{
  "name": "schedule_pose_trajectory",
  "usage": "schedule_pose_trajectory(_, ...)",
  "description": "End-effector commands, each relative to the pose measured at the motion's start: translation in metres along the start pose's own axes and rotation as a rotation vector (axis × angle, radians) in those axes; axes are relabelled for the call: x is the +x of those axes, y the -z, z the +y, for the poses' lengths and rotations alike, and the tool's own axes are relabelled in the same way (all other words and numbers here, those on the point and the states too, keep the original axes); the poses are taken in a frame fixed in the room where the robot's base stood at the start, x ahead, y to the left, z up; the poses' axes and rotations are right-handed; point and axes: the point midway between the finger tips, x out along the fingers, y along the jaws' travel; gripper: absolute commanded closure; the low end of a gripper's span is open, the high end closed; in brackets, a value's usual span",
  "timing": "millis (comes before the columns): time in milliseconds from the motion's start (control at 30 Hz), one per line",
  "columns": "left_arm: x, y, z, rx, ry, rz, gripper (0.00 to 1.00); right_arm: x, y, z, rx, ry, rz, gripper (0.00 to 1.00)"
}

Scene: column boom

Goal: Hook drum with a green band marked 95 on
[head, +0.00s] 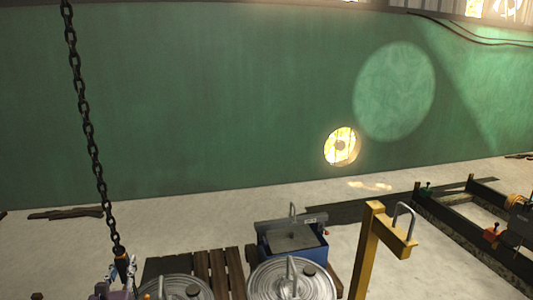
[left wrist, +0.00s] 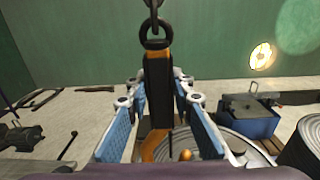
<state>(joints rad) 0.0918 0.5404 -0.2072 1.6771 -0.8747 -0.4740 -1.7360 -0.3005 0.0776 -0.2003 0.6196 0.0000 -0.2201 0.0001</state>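A dark hook block with orange edges (left wrist: 158,92) hangs from a black chain (head: 86,115). My left gripper (left wrist: 159,100) has its blue-padded fingers on both sides of the block, closed on it. In the head view the left gripper (head: 120,272) is at the bottom left, at the chain's lower end. Two drums show their ridged grey lids: one (head: 180,289) just right of the gripper, another (head: 291,281) further right. Both lids carry an upright handle. No green band or number shows. An orange curved hook part (left wrist: 155,146) shows below the block. My right gripper is out of view.
A blue bin with a grey top (head: 293,240) stands behind the right drum. Wooden pallet slats (head: 210,270) lie around the drums. A yellow post with a grey hooked bar (head: 372,245) stands to the right. A dark frame (head: 460,235) lies at far right.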

Motion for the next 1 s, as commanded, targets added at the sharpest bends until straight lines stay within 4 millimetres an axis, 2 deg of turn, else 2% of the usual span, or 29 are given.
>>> schedule_pose_trajectory(33,0.000,0.000,0.000,0.000,0.000,0.000,0.90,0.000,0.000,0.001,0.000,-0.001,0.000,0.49)
schedule_pose_trajectory(133,0.000,0.000,0.000,0.000,0.000,0.000,1.00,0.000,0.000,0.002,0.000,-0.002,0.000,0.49)
schedule_pose_trajectory(367,0.001,-0.007,-0.002,0.000,0.001,-0.010,1.00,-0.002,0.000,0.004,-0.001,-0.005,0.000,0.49)
schedule_pose_trajectory(600,0.002,-0.015,-0.014,-0.002,0.002,-0.010,1.00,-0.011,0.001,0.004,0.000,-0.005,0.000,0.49)
schedule_pose_trajectory(1000,0.003,-0.016,-0.018,0.000,0.001,-0.013,1.00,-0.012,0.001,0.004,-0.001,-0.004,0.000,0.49)
